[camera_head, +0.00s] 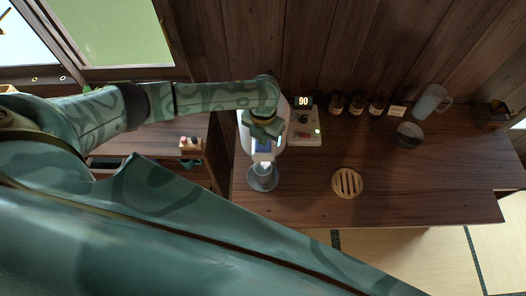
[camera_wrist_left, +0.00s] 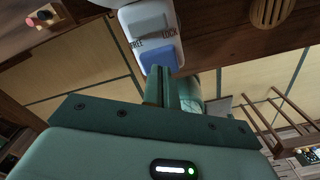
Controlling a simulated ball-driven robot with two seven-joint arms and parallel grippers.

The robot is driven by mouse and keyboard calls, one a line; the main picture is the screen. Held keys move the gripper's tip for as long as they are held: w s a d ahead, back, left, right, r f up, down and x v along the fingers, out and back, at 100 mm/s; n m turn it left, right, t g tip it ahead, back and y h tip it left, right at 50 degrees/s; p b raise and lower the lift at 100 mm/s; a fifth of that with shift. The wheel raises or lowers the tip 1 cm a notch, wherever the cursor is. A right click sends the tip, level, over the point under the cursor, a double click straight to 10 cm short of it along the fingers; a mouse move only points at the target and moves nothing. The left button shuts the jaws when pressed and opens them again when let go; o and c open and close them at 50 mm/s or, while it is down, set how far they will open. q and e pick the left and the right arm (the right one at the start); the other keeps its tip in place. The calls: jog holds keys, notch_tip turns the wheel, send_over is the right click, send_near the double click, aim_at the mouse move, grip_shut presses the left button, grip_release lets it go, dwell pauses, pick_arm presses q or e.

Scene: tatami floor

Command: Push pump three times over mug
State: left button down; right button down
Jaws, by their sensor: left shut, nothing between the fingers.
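A white pump pot (camera_head: 245,138) stands at the left end of the wooden counter, partly hidden under my left arm. Its white top (camera_wrist_left: 142,18) shows the words FREE and LOCK beside a grey part, and a blue push button (camera_wrist_left: 157,52); the blue also shows in the head view (camera_head: 263,146). A clear glass mug (camera_head: 262,179) stands just in front of the pot, below its spout side. My left gripper (camera_head: 264,129) is shut and empty over the pot's top. In the wrist view its fingertips (camera_wrist_left: 174,74) are at the edge of the blue button; I cannot tell whether they touch.
A control box (camera_head: 306,138) with a display reading 90 (camera_head: 303,101) is right of the pot. Several brown bottles (camera_head: 356,104), a clear pitcher (camera_head: 430,101) and a dark bowl (camera_head: 409,135) stand farther right. A round slatted trivet (camera_head: 347,183) lies at the front. The counter's middle is clear.

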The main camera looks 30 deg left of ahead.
pick_arm(q)
jog(key=shift+f, duration=0.1)
jog(key=shift+f+b, duration=0.95)
jog(key=shift+f, duration=0.35)
jog(key=shift+r, duration=0.15)
jog(key=shift+r+p, duration=1.25)
jog(key=shift+p, duration=0.2)
notch_tip(320, 180, up, 6)
jog(key=p, duration=0.6)
